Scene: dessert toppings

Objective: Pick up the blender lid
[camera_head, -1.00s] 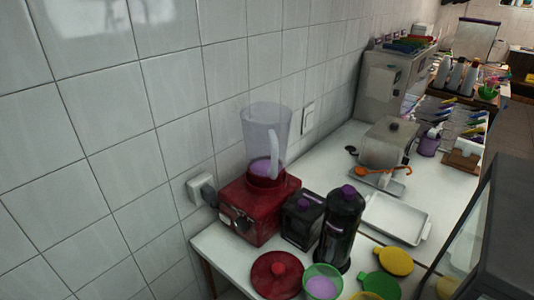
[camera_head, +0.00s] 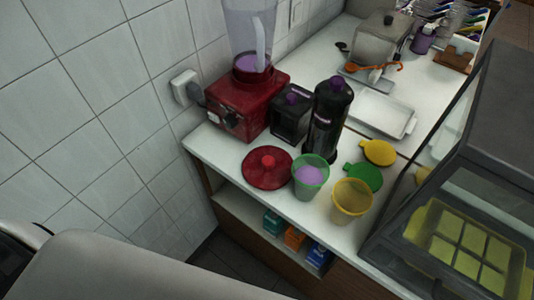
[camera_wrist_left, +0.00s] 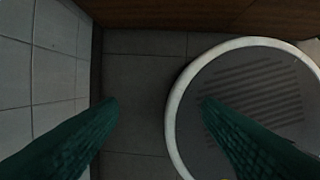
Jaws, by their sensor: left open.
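The blender lid (camera_head: 267,167) is a round, dark red disc with a brighter red knob. It lies flat near the front left corner of the white counter in the head view, in front of the red blender (camera_head: 247,100). The blender's clear jug holds something purple. My left gripper (camera_wrist_left: 160,105) shows only in the left wrist view, as two green fingers spread wide with nothing between them. It points at the dark floor, away from the lid. My right gripper is not in view.
A green cup (camera_head: 310,178) with purple contents stands close to the lid's right side. A yellow cup (camera_head: 351,201), a tall black bottle (camera_head: 328,122) and a glass display case (camera_head: 455,190) stand further right. White tiled wall borders the left.

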